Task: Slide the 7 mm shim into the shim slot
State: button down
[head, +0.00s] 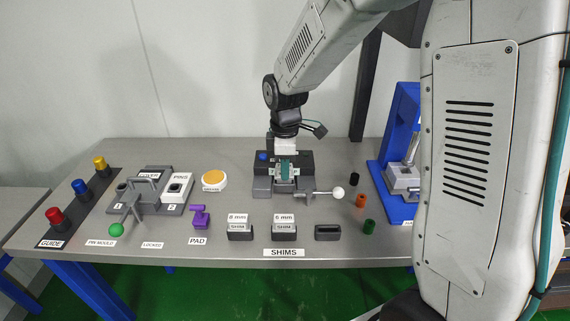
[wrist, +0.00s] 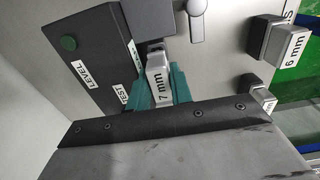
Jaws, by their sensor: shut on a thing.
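My gripper (head: 286,172) points down at the dark fixture (head: 306,161) in the middle of the table. In the wrist view its teal fingers (wrist: 160,80) are shut on the silver 7 mm shim (wrist: 158,84), whose label faces the camera. The shim's far end is at a dark opening (wrist: 155,46) in the fixture, beside the LEVEL and TEST labels. I cannot tell how far the shim is inside it. In the head view the fingers hide the shim and the slot.
A lever with a white ball (head: 338,193) sticks out right of the fixture. Two labelled shims (head: 240,228) (head: 284,228) stand in front, beside an empty dark holder (head: 328,232).

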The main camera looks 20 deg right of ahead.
jog(key=shift+f, duration=0.75)
jog(key=c, duration=1.2)
grip_release()
jog(key=shift+o, duration=0.2)
jog(key=shift+w, duration=0.1)
jog(key=shift+w+r, duration=0.1)
jog(key=shift+r, duration=0.45)
notch_tip(320, 180, up, 6)
jog(key=shift+r, duration=0.9)
jog(key=shift+a+r, duration=0.1)
jog(key=shift+a, duration=0.05)
